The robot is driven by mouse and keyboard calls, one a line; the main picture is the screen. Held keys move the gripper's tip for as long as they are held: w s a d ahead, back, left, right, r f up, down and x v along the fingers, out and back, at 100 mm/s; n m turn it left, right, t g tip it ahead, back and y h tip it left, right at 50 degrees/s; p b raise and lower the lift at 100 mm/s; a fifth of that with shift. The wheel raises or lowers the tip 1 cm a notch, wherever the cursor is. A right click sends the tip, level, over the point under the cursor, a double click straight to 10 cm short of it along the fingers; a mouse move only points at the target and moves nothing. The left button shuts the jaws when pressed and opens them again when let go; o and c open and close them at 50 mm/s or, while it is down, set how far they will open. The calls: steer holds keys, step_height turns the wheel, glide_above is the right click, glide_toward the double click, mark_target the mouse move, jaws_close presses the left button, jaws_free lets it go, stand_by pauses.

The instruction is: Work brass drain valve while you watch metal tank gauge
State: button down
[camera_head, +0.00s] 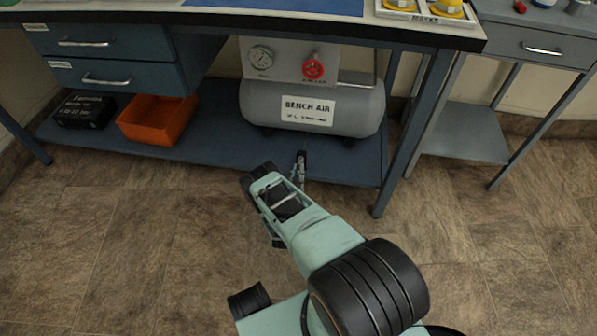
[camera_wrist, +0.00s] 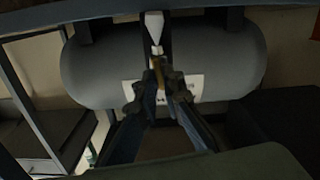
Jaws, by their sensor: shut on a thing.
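The metal tank (camera_head: 365,105) lies on the lower shelf under the bench, with a "BENCH AIR" label facing out; it also shows in the wrist view (camera_wrist: 85,70). The round gauge (camera_head: 260,57) is on the grey panel above the tank; its needle is too small to read. The brass drain valve (camera_wrist: 158,66) shows as a small brass piece between my fingertips in the wrist view. My gripper (camera_wrist: 159,84) is shut on it, the fingers partly covering it. In the head view my gripper (camera_head: 300,167) is at the shelf's front edge, and the valve cannot be made out.
A red handwheel (camera_head: 313,69) is right of the gauge. An orange bin (camera_head: 157,119) and a black box (camera_head: 86,110) stand on the shelf (camera_head: 225,145) to the left. A bench leg (camera_head: 405,150) stands to the right. The tiled floor in front is clear.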

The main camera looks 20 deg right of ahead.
steer(key=shift+n, duration=0.6)
steer(key=c, duration=2.1)
jaws_free()
steer(key=shift+r, duration=5.05)
